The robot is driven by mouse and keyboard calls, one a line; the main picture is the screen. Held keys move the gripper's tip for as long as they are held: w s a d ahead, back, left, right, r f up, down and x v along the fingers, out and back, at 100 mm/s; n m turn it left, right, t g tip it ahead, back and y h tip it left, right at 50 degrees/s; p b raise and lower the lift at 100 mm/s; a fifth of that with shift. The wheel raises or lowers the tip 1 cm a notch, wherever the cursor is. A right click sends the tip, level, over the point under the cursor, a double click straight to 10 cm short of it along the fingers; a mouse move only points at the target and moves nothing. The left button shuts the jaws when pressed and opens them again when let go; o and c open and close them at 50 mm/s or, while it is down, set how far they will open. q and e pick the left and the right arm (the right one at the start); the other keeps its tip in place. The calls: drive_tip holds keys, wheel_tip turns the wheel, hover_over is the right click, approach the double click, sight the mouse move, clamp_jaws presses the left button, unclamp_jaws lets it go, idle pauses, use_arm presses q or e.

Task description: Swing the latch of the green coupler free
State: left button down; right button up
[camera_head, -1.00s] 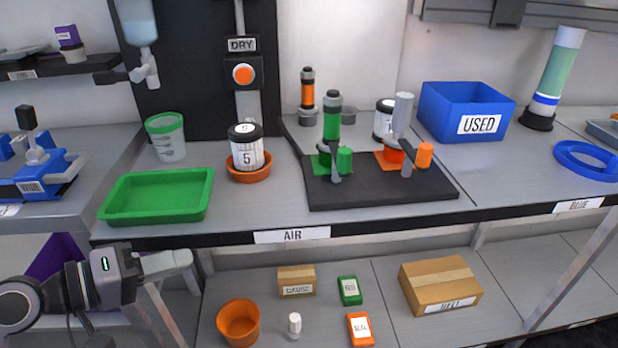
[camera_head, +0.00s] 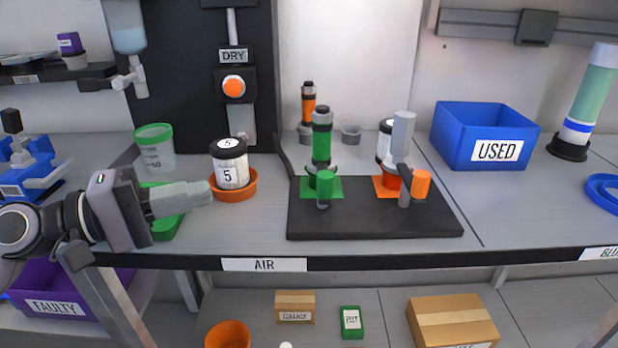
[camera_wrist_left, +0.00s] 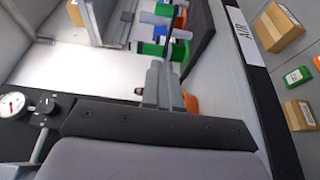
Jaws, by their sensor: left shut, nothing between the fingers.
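The green coupler (camera_head: 321,150) stands upright on a green square on the black base plate (camera_head: 375,222). Its latch, a grey lever with a green knob (camera_head: 325,183), is at its front, near the coupler's foot. My left gripper (camera_head: 208,191) is shut and empty above the bench, pointing right, left of the coupler and apart from it. In the left wrist view the closed fingers (camera_wrist_left: 162,80) point toward the green coupler parts (camera_wrist_left: 152,48), with a gap that I cannot measure. My right gripper is not in view.
An orange coupler (camera_head: 392,180) with its own orange-knobbed lever stands on the right of the plate. A white jar (camera_head: 230,165) in an orange dish (camera_head: 241,192) is close by my fingertips. My arm partly covers a green tray (camera_head: 165,226). The bench in front of the plate is clear.

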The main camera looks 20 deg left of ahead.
use_arm(q)
drive_tip(key=shift+w+r, duration=0.1)
drive_tip(key=shift+r, duration=0.05)
idle(0.3)
drive_tip(key=shift+d, duration=0.15)
